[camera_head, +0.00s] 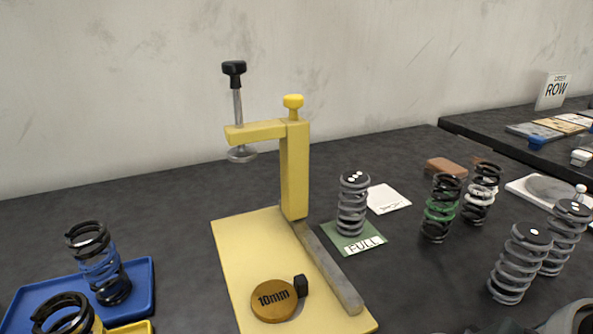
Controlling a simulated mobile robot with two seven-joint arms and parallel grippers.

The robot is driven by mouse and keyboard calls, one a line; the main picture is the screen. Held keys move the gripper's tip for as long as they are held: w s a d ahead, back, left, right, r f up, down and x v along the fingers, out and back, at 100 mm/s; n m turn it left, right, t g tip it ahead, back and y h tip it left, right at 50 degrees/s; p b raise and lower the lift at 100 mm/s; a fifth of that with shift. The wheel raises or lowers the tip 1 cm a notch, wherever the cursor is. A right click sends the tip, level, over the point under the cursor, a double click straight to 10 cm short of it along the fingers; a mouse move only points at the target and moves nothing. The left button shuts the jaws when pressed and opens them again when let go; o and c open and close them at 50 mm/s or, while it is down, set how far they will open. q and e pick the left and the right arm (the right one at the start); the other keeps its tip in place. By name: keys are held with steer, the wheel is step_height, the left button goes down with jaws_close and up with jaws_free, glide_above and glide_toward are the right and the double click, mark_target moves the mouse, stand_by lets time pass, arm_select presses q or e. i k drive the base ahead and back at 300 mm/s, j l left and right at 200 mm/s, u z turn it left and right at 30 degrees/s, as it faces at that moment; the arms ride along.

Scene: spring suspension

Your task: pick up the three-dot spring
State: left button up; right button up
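A grey coil spring (352,208) stands upright on the green FULL card (367,247), right of the yellow press. Its dark top cap carries white dots that look like three. Two other grey springs stand at the right: a front one (515,268) and one just behind it (567,236). Neither gripper's fingers are in view.
The yellow press (294,170) stands in the middle, with a 10mm disc (273,300) on its base. A green-banded spring (440,208) and a white-banded spring (481,194) stand at the right. A blue tray (141,290) holds a blue-banded spring (100,265). A brown block (446,167) lies behind.

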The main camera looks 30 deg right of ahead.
mark_target(350, 179)
steer(key=k+l+z, duration=0.15)
steer(key=z, duration=0.2)
steer(key=k+l+z, duration=0.1)
steer(key=l+z, duration=0.25)
